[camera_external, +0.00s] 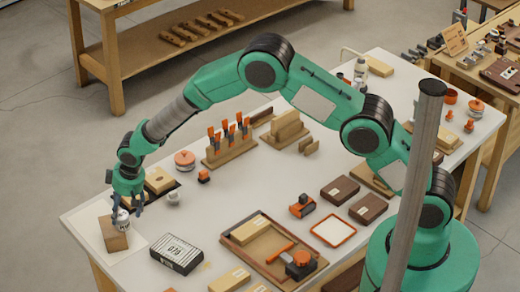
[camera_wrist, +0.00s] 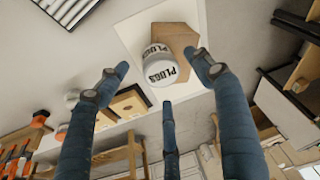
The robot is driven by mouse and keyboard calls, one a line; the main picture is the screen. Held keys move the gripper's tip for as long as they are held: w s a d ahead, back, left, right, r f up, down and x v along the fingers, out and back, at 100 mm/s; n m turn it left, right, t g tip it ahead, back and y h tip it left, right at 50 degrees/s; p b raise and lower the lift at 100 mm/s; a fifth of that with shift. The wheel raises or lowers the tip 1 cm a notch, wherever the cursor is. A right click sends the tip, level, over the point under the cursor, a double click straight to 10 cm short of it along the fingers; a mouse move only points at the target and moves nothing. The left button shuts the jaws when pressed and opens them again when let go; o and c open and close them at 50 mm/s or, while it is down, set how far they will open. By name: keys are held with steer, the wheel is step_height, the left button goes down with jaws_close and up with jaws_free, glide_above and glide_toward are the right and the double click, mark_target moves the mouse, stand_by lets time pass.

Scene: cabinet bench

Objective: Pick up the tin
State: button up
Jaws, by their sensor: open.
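The tin (camera_wrist: 160,70) is a small white and grey can with "PLUGS" lettering, in the middle of the wrist view. In the external view the tin (camera_external: 122,219) is at the table's left end, partly hidden by my fingers. A brown wooden block (camera_external: 113,238) is right against or under it; the block (camera_wrist: 180,36) also shows behind it in the wrist view. I cannot tell whether the tin stands on the block or beside it. My gripper (camera_external: 128,208) is open above the tin, its three blue fingers (camera_wrist: 160,76) spread around it, with nothing held.
A white board (camera_external: 92,240) lies under the block. A small white pot (camera_external: 173,198) and a wooden box (camera_external: 159,180) are close to the right of my gripper. A black-and-white box (camera_external: 177,255) lies nearer the front. The table's left edge is close.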

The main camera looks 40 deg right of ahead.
mark_target(120, 215)
steer(key=shift+x, duration=2.55)
steer(key=shift+w, duration=0.1)
steer(key=c, duration=1.3)
steer(key=shift+r, duration=0.2)
steer(key=shift+c, duration=0.2)
steer(key=shift+r, duration=0.55)
step_height(120, 215, up, 2)
steer(key=shift+a+r, duration=0.1)
steer(key=s+d+r, duration=0.1)
steer(key=s+d, duration=0.7)
steer(key=s, duration=0.6)
steer(key=shift+r, duration=0.2)
